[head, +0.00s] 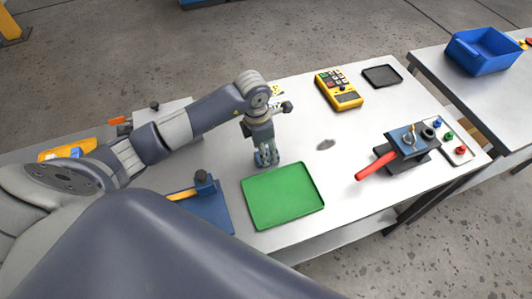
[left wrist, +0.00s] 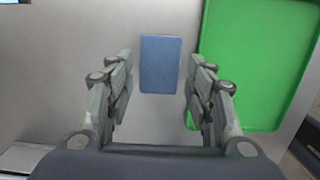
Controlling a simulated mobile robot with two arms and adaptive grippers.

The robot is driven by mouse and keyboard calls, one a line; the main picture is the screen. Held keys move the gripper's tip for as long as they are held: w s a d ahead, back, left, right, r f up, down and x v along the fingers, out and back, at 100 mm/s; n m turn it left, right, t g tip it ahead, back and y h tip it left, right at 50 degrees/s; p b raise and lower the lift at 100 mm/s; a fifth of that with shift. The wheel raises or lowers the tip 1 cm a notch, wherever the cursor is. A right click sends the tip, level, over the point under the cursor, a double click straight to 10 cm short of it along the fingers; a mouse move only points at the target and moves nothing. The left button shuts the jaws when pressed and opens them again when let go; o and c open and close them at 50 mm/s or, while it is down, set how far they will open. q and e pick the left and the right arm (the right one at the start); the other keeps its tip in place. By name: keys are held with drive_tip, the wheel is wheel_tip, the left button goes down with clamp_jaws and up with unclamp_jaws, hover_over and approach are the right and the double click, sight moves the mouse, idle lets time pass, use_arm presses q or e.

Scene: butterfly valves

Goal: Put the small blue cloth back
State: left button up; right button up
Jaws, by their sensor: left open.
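The small blue cloth (left wrist: 161,64) lies flat on the light metal table, seen in the left wrist view as a neat blue rectangle. It is just left of the green tray (left wrist: 250,62) there, with a narrow gap between them. My left gripper (left wrist: 160,75) is open and points down over the cloth, with one finger on each side of it and nothing held. In the head view my left gripper (head: 266,162) is just behind the green tray (head: 283,195) and largely hides the cloth. My right gripper is not in view.
A valve with a red handle (head: 375,166) stands on the right of the table. A yellow meter (head: 338,89) and a black tray (head: 382,76) are at the back.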

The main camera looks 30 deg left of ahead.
use_arm(q)
wheel_tip(320, 180, up, 9)
drive_tip(key=b, duration=0.1)
drive_tip(key=shift+s+a+b, duration=0.3)
drive_tip(key=shift+s+a, duration=0.05)
drive_tip(key=shift+s, duration=0.1)
